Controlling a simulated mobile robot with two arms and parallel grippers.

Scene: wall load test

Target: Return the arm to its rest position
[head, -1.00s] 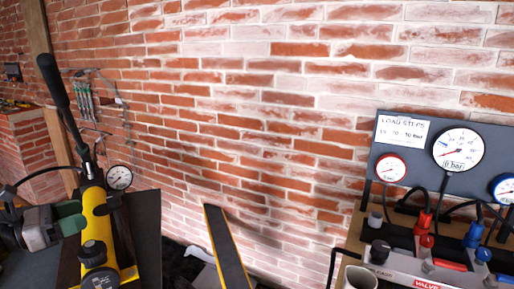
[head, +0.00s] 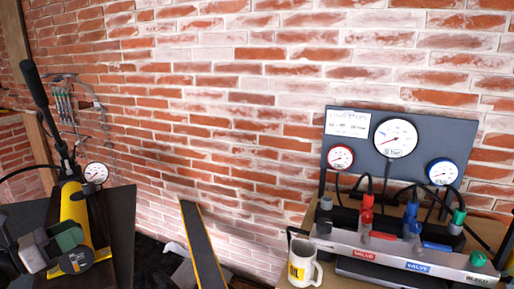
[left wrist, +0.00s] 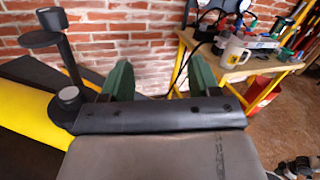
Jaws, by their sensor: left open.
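My left gripper (head: 77,246) is at the lower left of the head view, with green fingers and a grey body. It is in front of the yellow hand pump (head: 74,203) and overlaps its lower part in the picture. In the left wrist view the two green fingers of the left gripper (left wrist: 162,82) stand wide apart with nothing between them. The yellow pump body (left wrist: 32,110) lies to their left; I cannot tell whether anything touches. My right gripper is not in view.
A black gauge panel (head: 400,170) and a valve block (head: 368,246) stand on a wooden bench at the right, with a white mug (head: 303,265). A pressure gauge (head: 96,173) sits by the pump. A brick wall (head: 240,110) closes the back.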

